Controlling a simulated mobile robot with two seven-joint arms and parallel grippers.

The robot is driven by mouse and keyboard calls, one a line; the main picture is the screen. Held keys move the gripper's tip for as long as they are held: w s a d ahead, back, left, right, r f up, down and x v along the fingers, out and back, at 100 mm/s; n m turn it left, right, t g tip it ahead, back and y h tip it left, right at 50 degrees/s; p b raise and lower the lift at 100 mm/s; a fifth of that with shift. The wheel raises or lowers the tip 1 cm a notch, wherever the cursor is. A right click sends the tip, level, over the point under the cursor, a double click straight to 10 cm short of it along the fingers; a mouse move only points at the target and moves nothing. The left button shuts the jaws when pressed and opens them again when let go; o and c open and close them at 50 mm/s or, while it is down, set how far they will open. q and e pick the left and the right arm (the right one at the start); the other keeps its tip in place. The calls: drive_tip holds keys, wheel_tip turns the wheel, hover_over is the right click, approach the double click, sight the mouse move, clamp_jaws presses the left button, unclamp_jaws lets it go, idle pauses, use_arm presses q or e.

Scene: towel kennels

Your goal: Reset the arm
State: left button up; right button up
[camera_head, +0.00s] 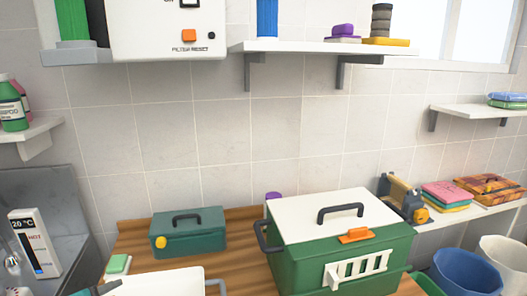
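Neither of my grippers shows clearly in the head view. A small dark grey shape (97,291) pokes in at the bottom edge, left of centre; I cannot tell what it is. A green box with a white lid (335,214) stands on the wooden counter (240,262). Its lid looks shut, with a dark handle on top and an orange latch (356,236) at the front. A smaller teal box (188,234) with a dark handle and a yellow knob stands to its left, also shut.
A white object (165,284) and a green-topped block (117,265) are at the counter's front left. A thermometer display (35,243) stands at far left. Blue (466,272) and white (503,258) buckets stand at lower right. Wall shelves (310,48) hold bottles and folded cloths.

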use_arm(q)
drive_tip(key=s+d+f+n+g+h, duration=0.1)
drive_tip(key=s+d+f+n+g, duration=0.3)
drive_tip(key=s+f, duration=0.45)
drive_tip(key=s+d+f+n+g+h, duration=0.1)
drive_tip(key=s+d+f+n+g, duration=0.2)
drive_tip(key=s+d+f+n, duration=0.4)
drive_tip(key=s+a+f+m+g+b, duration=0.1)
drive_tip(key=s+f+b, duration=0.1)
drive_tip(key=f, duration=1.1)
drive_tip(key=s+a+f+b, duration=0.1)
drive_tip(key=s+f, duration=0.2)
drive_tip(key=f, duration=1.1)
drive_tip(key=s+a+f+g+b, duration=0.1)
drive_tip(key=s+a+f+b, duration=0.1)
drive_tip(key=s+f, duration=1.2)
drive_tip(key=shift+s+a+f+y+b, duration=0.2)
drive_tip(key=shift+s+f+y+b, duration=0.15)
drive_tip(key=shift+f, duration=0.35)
